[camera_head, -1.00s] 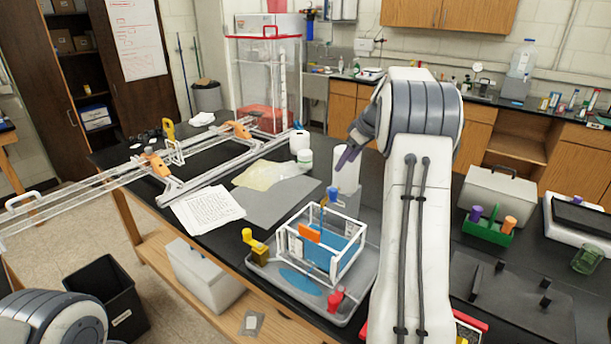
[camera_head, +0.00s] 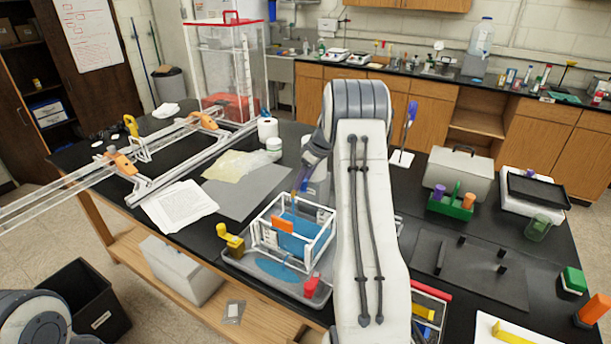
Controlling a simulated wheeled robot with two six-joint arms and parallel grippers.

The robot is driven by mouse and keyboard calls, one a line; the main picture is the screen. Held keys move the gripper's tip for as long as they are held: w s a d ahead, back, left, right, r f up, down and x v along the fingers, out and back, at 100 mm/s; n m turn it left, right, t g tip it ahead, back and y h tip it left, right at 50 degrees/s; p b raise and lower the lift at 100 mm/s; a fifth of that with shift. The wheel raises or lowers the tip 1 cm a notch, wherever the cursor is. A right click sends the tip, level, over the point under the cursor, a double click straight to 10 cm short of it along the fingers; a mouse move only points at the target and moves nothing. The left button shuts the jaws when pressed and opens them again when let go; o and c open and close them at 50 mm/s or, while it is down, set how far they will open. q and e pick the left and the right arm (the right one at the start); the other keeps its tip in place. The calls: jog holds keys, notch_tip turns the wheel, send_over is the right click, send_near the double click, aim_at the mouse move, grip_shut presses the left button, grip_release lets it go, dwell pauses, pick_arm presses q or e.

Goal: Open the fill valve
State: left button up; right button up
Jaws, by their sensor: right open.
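A grey tray (camera_head: 240,262) holds a white-framed tank (camera_head: 325,240) with blue liquid and an orange piece. A blue fitting (camera_head: 304,186) shows above the tank's back, in front of a white container (camera_head: 321,190). A yellow valve-like part (camera_head: 230,236) sits at the tray's left edge, and a red one (camera_head: 313,286) at its front right. No label shows which is the fill valve. My right gripper (camera_head: 299,181) is open, pointing down just at the blue fitting; contact cannot be told. My right arm hides part of the container. My left gripper is out of view.
A long rail frame (camera_head: 155,185) with orange clamps lies at the left. Papers (camera_head: 180,206) and a grey mat (camera_head: 245,198) lie left of the tank. A green rack (camera_head: 452,207) and a dark board (camera_head: 480,270) stand at the right. A black bin (camera_head: 88,300) is on the floor.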

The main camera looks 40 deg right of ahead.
grip_shut()
jog(key=shift+w+a+f+m+h+b, duration=0.15)
jog(key=shift+a+m+h+b, duration=0.2)
jog(key=shift+m+b, duration=0.5)
jog(key=shift+w+a+m+h, duration=0.2)
jog(key=shift+a+m+h, duration=0.05)
jog(key=shift+m, duration=0.5)
grip_release()
